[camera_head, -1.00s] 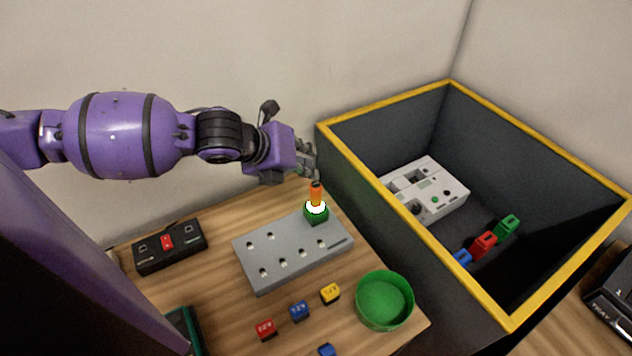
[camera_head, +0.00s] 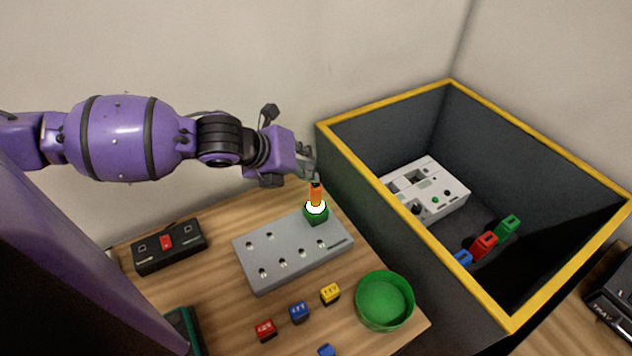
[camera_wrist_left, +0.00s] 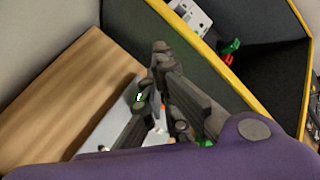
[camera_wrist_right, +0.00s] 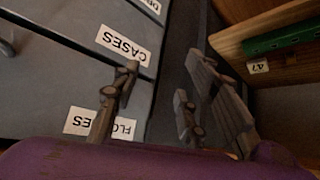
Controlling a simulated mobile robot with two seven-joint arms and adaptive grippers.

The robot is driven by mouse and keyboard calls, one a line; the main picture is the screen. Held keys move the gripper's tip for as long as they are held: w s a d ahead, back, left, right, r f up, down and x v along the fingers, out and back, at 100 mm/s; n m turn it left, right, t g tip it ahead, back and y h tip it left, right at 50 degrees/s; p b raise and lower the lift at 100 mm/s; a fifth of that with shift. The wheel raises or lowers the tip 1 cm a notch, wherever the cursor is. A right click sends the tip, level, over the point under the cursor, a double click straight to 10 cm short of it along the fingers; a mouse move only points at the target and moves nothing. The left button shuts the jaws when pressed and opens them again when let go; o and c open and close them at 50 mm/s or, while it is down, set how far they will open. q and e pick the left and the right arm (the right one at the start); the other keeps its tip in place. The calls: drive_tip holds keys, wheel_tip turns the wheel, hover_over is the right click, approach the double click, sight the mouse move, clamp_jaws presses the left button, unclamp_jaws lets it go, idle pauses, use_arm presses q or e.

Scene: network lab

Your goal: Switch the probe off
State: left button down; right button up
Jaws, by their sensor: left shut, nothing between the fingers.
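The probe (camera_head: 316,195) stands upright at the far right corner of the grey board in the head view. It has an orange top, a bright white ring and a green base. My left gripper (camera_head: 308,165) is shut and empty just above and behind the probe's orange top; I cannot tell whether they touch. In the left wrist view its fingers (camera_wrist_left: 158,55) are close together and hide most of the probe. My right gripper (camera_wrist_right: 157,85) shows only in the right wrist view, with fingers apart and nothing between them.
The grey board (camera_head: 280,258) has several holes. A black switch box (camera_head: 185,252), small labelled blocks (camera_head: 299,311) and a green bowl (camera_head: 385,300) are on the wooden table. A deep yellow-rimmed bin (camera_head: 408,218) stands close on the right. Labelled drawers (camera_wrist_right: 60,60) are near my right gripper.

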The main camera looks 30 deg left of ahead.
drive_tip(key=shift+s, duration=0.1)
drive_tip(key=shift+s+d+f, duration=0.1)
drive_tip(key=shift+s+f, duration=0.15)
drive_tip(key=shift+s, duration=0.25)
drive_tip(key=shift+w, duration=0.1)
drive_tip(key=shift+w+r+p, duration=0.3)
drive_tip(key=shift+w+r, duration=0.45)
drive_tip(key=shift+w, duration=0.15)
